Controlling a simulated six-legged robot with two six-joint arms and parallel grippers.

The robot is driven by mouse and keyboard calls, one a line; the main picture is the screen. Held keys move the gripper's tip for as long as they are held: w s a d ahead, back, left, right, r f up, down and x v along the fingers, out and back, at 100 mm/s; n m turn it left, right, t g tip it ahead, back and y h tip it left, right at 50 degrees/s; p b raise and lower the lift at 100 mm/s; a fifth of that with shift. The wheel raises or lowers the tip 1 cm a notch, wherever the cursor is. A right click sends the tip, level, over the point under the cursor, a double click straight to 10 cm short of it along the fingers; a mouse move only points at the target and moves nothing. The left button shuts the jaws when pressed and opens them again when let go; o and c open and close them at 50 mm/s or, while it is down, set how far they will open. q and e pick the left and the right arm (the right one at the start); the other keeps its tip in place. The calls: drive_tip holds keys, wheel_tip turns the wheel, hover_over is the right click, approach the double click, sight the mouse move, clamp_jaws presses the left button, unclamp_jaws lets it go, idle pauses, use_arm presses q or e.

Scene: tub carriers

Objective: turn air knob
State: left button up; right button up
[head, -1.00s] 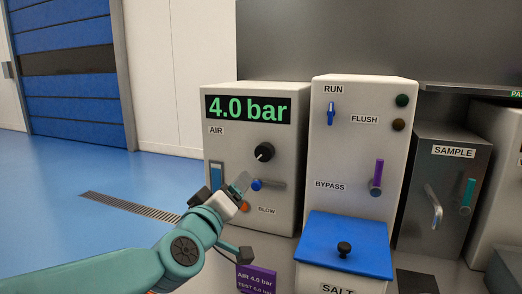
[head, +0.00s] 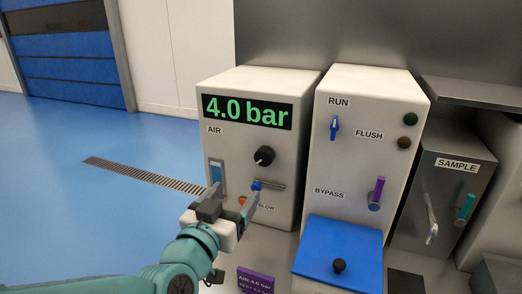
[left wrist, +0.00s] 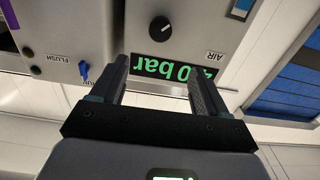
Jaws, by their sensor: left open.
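The black round AIR knob (head: 264,156) with a light pointer mark sits on the white air cabinet (head: 285,180), below a green display (head: 247,112) reading 4.0 bar. My left gripper (head: 235,188) is open and empty, below and left of the knob, its fingers pointing towards the cabinet front. In the left wrist view, which is upside down, the knob (left wrist: 160,28) shows beyond the gap between the open fingers (left wrist: 155,75), apart from them. The display (left wrist: 165,68) shows partly behind the fingers. My right gripper is not in view.
A blue-ended lever (head: 257,185) by the BLOW label is close to my left gripper's right finger. A purple sign (head: 256,281) reads AIR 4.0 bar. The RUN/BYPASS cabinet (head: 350,155) and blue-lidded salt bin (head: 335,246) stand to the right. Blue floor at left is clear.

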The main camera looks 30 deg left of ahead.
use_arm(q)
drive_tip(key=p, duration=0.7)
approach(262, 158)
drive_tip(key=p+x, duration=0.1)
drive_tip(key=x, duration=0.7)
drive_tip(key=shift+w+r, duration=0.1)
drive_tip(key=shift+w, duration=0.05)
drive_tip(key=shift+w+a, duration=0.1)
drive_tip(key=shift+w, duration=0.35)
drive_tip(key=shift+s, duration=0.1)
drive_tip(key=shift+c, duration=1.2)
drive_tip(key=c, duration=0.8)
drive_tip(key=shift+f+n+b, duration=0.3)
drive_tip(key=shift+n+b, duration=0.2)
drive_tip(key=shift+b, duration=0.75)
drive_tip(key=shift+r, duration=0.15)
drive_tip(key=o, duration=1)
